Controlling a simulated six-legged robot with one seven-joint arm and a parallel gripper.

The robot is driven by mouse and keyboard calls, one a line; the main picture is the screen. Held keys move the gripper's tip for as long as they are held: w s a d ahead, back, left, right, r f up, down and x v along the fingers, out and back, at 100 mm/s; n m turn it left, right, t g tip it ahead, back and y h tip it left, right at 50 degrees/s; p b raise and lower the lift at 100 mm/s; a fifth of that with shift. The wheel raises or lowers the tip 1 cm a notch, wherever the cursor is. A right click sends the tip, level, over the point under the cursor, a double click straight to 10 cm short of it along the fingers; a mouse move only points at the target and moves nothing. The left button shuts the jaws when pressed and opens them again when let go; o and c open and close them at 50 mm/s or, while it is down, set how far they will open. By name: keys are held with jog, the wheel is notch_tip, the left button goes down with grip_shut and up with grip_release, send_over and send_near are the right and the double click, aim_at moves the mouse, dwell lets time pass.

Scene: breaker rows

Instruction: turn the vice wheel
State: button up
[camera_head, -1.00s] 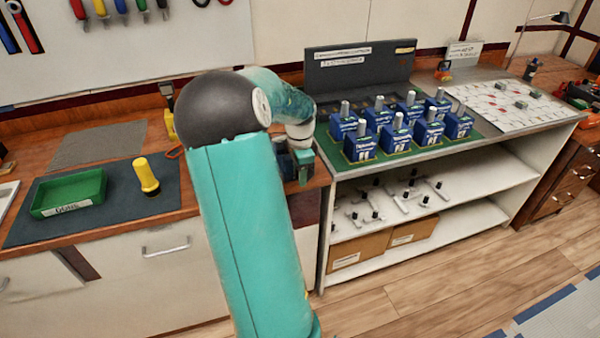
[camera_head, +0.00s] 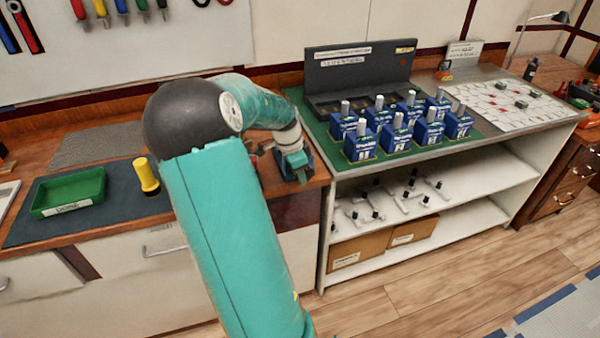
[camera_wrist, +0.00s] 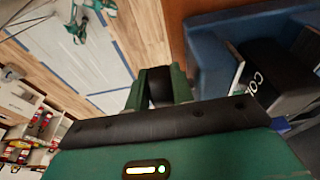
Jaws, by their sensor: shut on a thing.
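My gripper (camera_head: 298,163) is at the right end of the wooden bench, at a blue vice (camera_head: 308,162) that my wrist mostly hides. In the wrist view my gripper (camera_wrist: 158,92) has its green fingers close together around a dark piece. I take this to be the vice wheel (camera_wrist: 158,84), though its rim does not show clearly. The blue vice body (camera_wrist: 213,45) is just right of the fingers in the wrist view, with a black block bearing white letters (camera_wrist: 265,82) beside it.
A green tray (camera_head: 70,193) and a yellow-and-black upright object (camera_head: 146,176) are on the bench at left. Blue breaker units (camera_head: 361,146) stand in rows on the green-topped table at right. Open floor (camera_head: 430,285) lies in front.

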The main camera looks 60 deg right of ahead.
jog(key=shift+f+g+h, duration=0.15)
jog(key=shift+g+h, duration=0.65)
jog(key=shift+f+g+h, duration=0.1)
jog(key=shift+g+h, duration=0.7)
jog(key=o, duration=0.7)
